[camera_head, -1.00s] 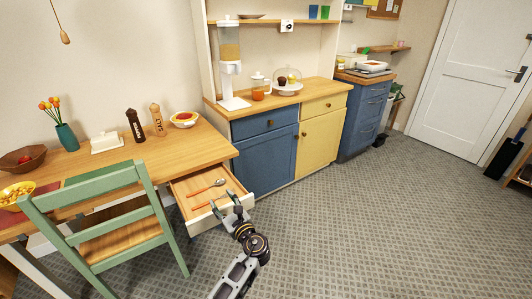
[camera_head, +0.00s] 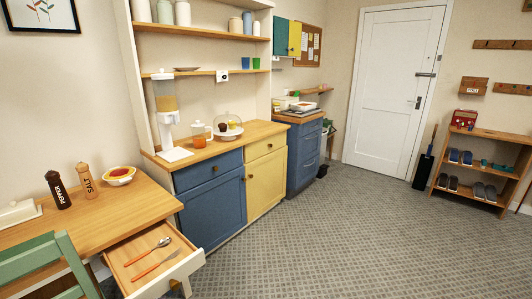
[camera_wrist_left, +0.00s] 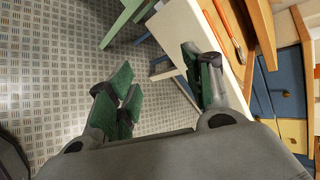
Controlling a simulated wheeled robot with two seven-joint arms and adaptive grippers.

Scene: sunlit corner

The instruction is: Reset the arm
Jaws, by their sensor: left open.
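My left gripper (camera_wrist_left: 165,88) is open in the left wrist view, its green-padded fingers spread with nothing between them. The white front of the open drawer (camera_wrist_left: 182,32) is close by the right-hand finger. In the head view the drawer (camera_head: 128,250) is pulled out of the wooden table and holds a spoon (camera_head: 150,252) and an orange-handled utensil (camera_head: 155,265). A small dark bit at the drawer's front edge may be part of my gripper; the rest of that arm is out of the head view. My right gripper is in neither view.
The green chair (camera_head: 45,262) stands left of the drawer. The wooden table (camera_head: 110,215) bears pepper and salt mills and a bowl. Blue and yellow cabinets (camera_head: 213,205) stand beyond. The grey floor (camera_head: 350,230) is clear towards the white door (camera_head: 393,90).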

